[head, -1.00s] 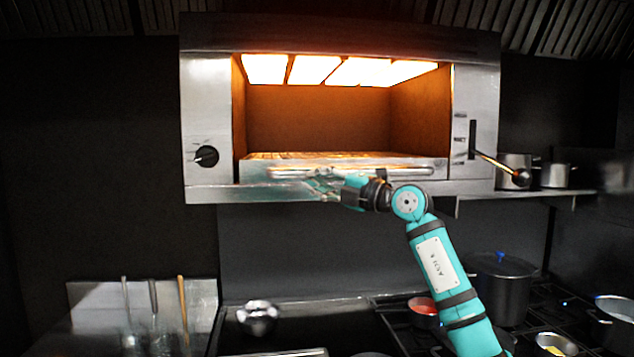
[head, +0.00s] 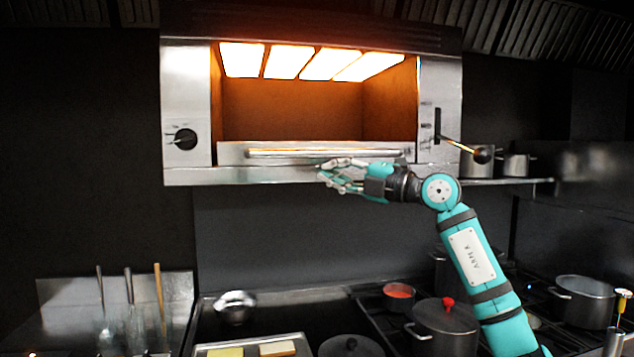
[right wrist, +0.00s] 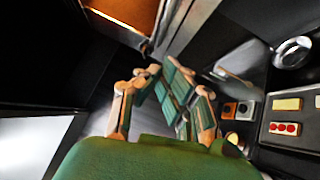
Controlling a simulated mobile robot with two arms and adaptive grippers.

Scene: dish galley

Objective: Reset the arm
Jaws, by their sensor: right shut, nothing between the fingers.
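My right gripper (head: 328,172) is shut and empty. It is in front of the lower edge of the steel grill oven (head: 186,95), just below its front handle bar (head: 325,153). A gap between fingers and bar is hard to judge. My right arm comes up from the lower right and bends left at a teal joint. In the right wrist view the gripper's fingers (right wrist: 162,82) show in the middle with nothing held, and part of the oven (right wrist: 126,12) shows at the top. My left gripper is not in view.
The stove at lower right holds a dark lidded pot (head: 444,325), a pan with red contents (head: 398,294) and an open pot (head: 583,300). A lever (head: 465,147) sticks out at the oven's right. Utensils (head: 130,305) stand at lower left. Dark wall below the oven is clear.

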